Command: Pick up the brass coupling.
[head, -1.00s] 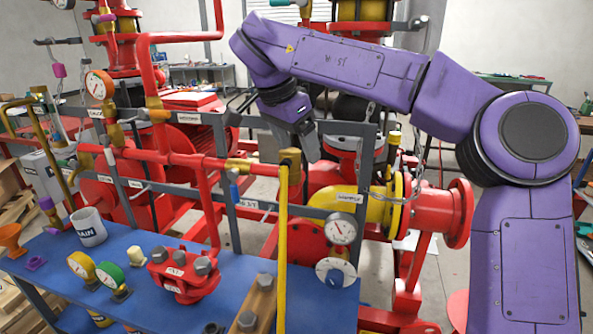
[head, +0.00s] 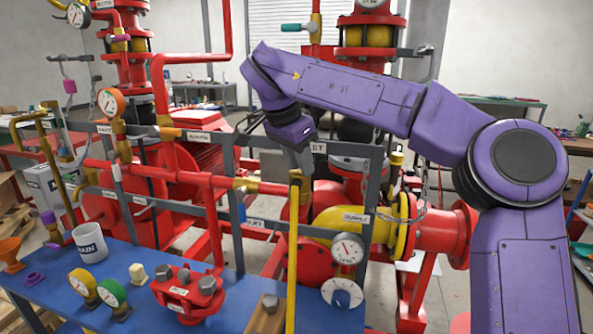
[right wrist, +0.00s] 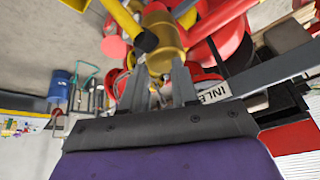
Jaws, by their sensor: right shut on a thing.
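The brass coupling (right wrist: 165,45) shows in the right wrist view as a gold-brown cylinder at the fingertips, with red pipework around and behind it. My right gripper (right wrist: 160,78) has its two grey fingers reaching to it, one on each side, and is shut on it. Brass (head: 304,190) shows just below the fingers there, partly hidden by a yellow upright bar. I cannot tell whether the coupling is clear of the pipework. My left gripper is not in view.
The yellow bar (head: 292,260) stands close in front of the fingers. The grey frame (head: 345,150) with label plates and red pipes (head: 190,175) surround the gripper. A blue bench (head: 60,270) at the front holds a mug (head: 89,241), gauges and a red flanged part (head: 187,292).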

